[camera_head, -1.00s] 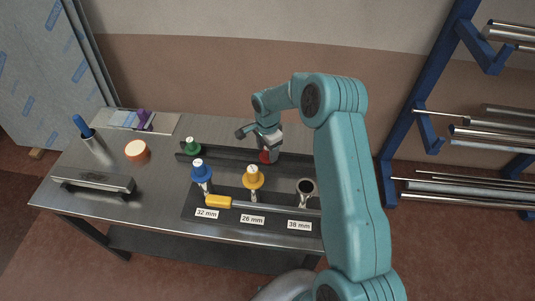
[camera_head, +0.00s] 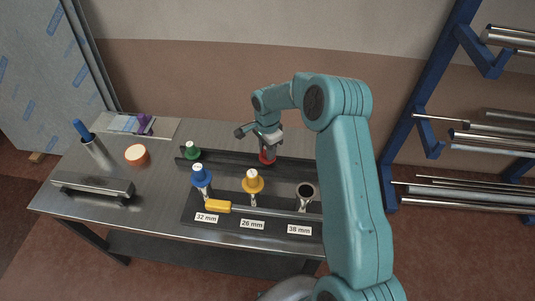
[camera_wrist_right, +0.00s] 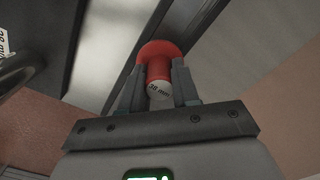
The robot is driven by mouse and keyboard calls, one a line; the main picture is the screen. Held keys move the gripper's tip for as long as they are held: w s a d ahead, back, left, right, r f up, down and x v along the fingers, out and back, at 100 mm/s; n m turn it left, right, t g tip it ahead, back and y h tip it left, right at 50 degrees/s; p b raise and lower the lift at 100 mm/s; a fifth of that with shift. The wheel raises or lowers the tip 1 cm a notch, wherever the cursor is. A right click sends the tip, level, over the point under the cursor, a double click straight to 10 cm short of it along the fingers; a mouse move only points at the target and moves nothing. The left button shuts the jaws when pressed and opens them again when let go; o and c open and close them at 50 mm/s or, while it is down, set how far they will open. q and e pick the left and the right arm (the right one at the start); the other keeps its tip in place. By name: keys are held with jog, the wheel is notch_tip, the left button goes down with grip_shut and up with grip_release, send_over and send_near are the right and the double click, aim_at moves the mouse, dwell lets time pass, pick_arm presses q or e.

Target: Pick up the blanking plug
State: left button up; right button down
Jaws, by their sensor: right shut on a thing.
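The red blanking plug (camera_head: 267,158) is at the back of the dark tray, below my right gripper (camera_head: 268,148). In the right wrist view the plug (camera_wrist_right: 160,66) has a red body and a pale end marked 38 mm. The two fingers of my right gripper (camera_wrist_right: 160,88) are shut on it, one on each side. I cannot tell whether the plug touches the tray. The open tube (camera_head: 306,190) stands at the tray's right, behind the 38 mm label (camera_head: 299,230). My left gripper is not in view.
An orange roll (camera_head: 137,154) and a cup with a blue-handled tool (camera_head: 95,148) are at the left.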

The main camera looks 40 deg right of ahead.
notch_tip(320, 180, up, 17)
jog(key=shift+r+b, duration=0.2)
jog(key=shift+b, duration=0.15)
